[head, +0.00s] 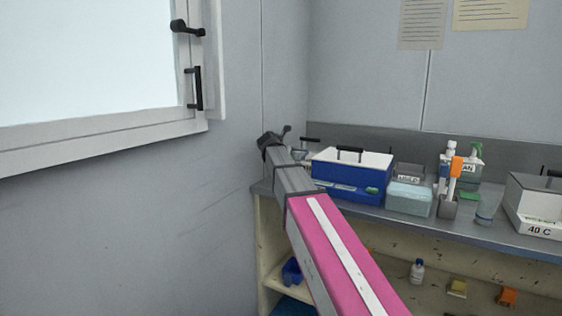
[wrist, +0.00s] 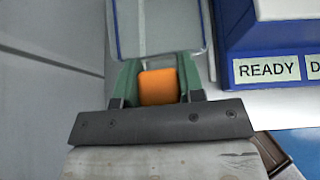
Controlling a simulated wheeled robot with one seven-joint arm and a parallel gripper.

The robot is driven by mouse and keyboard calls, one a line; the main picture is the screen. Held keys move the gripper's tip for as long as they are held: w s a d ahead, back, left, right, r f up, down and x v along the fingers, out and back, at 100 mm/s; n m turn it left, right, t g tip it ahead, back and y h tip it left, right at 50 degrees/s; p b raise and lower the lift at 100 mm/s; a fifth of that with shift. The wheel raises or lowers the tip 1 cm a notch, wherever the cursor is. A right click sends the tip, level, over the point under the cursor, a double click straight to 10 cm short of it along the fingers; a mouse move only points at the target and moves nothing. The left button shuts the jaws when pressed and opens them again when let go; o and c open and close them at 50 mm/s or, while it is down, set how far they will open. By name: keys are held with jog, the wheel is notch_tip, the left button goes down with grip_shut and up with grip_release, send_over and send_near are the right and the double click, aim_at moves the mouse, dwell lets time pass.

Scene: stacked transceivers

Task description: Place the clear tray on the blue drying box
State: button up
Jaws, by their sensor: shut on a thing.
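In the wrist view, my gripper (wrist: 158,72) has its green fingers on either side of an orange tab (wrist: 158,88). The clear tray (wrist: 160,40) lies just beyond the tab, and my gripper is shut on the tray by this tab. The blue drying box (wrist: 234,50), with a "READY" label, is to the right of the tray, with a narrow gap between. In the head view, the blue drying box (head: 345,188) stands on the counter with a white lid and black handle. There my arm's end is at the box's left, and the fingers are not clear.
On the counter (head: 460,226), a pale blue tub (head: 409,199), a grey holder (head: 447,206) with an orange-topped item, bottles and a white "40 C" box (head: 537,205) stand right of the blue box. A wall is close on the left. Shelves below hold small items.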

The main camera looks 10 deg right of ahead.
jog(key=shift+m+g, duration=0.3)
jog(key=shift+g, duration=0.4)
jog(key=w+d, duration=0.1)
jog(key=d+f, duration=0.1)
jog(key=w+d, duration=0.1)
jog(key=shift+w+d+f, duration=0.15)
jog(key=shift+w+d, duration=0.15)
jog(key=shift+d, duration=0.1)
jog(key=shift+f, duration=0.15)
jog(key=shift+f, duration=2.35)
jog(key=shift+f, duration=0.15)
jog(key=shift+f, duration=1.45)
jog(key=o, duration=1.1)
jog(key=shift+s+a, duration=0.1)
